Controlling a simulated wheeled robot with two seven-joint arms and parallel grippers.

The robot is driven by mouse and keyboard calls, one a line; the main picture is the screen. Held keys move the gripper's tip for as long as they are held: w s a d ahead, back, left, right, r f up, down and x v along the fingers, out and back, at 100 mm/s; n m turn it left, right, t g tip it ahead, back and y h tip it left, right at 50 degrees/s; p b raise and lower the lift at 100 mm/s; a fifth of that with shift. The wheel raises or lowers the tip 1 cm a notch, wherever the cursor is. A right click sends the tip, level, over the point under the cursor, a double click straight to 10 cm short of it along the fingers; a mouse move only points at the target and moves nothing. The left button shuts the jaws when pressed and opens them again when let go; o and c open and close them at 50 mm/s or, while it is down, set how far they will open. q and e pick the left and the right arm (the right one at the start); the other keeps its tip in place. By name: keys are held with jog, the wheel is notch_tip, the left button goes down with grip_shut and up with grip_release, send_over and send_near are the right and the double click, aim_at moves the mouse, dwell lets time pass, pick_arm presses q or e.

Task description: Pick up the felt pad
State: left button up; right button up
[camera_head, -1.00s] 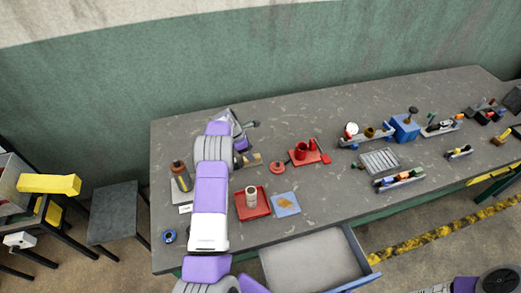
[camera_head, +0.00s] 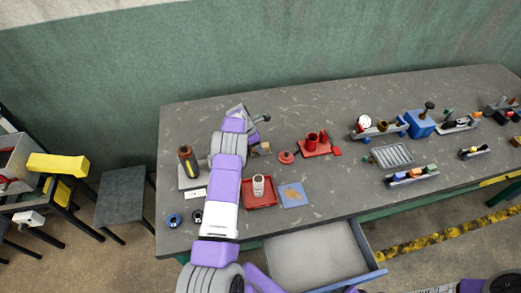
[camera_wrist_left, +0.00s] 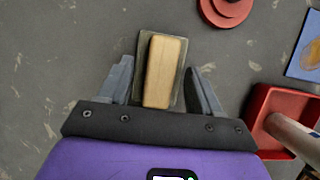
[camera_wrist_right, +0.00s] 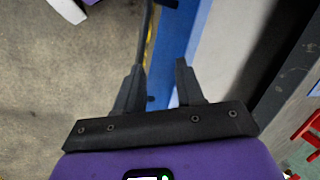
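A tan wooden block on a thin grey-green layer (camera_wrist_left: 163,72), seemingly the felt pad, lies on the grey bench between the fingers of my left gripper (camera_wrist_left: 158,66) in the left wrist view. The fingers are open, with a gap on each side of the block. In the head view the block (camera_head: 264,148) shows just right of my left arm, which hides part of the gripper. My right gripper (camera_wrist_right: 158,65) is open and empty, apart from the bench, near the blue drawer edge (camera_wrist_right: 178,35).
A red disc (camera_head: 286,157), a red tray (camera_head: 274,202) with a cylinder and a blue square (camera_head: 292,195) lie close by. An open drawer (camera_head: 315,255) juts from the bench front. The bench's back middle is clear.

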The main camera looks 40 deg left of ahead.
pick_arm(q)
jog(key=c, duration=1.1)
jog(key=shift+r, duration=0.1)
jog(key=shift+c, duration=0.2)
